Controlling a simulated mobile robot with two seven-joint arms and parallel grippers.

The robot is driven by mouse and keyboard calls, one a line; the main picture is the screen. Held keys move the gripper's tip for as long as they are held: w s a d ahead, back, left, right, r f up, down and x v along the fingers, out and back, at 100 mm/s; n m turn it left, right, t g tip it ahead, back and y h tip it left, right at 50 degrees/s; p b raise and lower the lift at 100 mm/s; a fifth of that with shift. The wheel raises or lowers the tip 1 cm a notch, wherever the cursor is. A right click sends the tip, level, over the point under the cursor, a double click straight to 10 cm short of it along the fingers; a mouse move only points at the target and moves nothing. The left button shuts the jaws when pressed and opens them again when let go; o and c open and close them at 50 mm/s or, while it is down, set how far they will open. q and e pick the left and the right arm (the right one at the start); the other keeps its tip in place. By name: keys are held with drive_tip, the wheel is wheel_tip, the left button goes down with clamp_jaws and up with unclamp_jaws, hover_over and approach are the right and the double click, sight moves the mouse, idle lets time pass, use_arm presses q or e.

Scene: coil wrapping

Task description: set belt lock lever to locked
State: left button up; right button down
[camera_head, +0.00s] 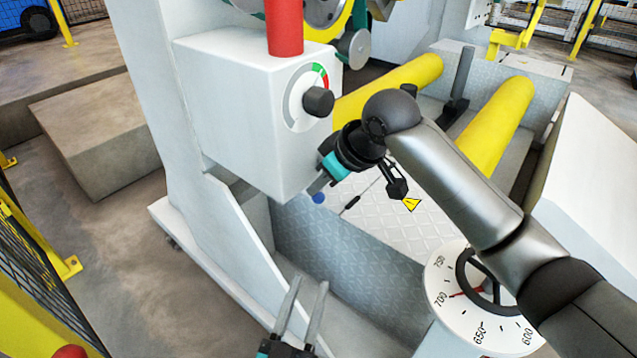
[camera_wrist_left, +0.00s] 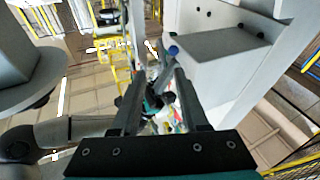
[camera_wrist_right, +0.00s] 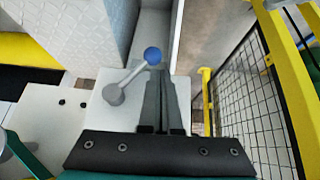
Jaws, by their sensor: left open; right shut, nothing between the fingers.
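The belt lock lever shows in the right wrist view as a grey rod with a blue ball knob (camera_wrist_right: 152,56), tilted on a pale plate. Its knob also shows in the head view (camera_head: 318,198), below the white box, and in the left wrist view (camera_wrist_left: 173,50). My right gripper (camera_wrist_right: 158,78) is shut and empty; its fingertips are close beside the knob, and I cannot tell if they touch. In the head view the right gripper (camera_head: 317,186) is just above the knob. My left gripper (camera_head: 310,282) is open and empty, low in the head view, apart from the lever.
A white box (camera_head: 235,110) with a black knob (camera_head: 318,101) on a red-green dial hangs over the lever. A numbered dial with a handwheel (camera_head: 482,295) stands at lower right. Yellow rollers (camera_head: 500,125) lie behind my right arm. A mesh fence (camera_wrist_right: 250,95) shows at right.

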use_arm(q)
drive_tip(key=s+r+g+h, duration=0.1)
drive_tip(key=s+r+g, duration=0.1)
drive_tip(key=s+g, duration=0.2)
drive_tip(key=shift+s+a+r+m+h, duration=0.15)
drive_tip(key=shift+s+r+m+h, duration=0.2)
drive_tip(key=shift+s, duration=0.45)
drive_tip(key=shift+g, duration=0.3)
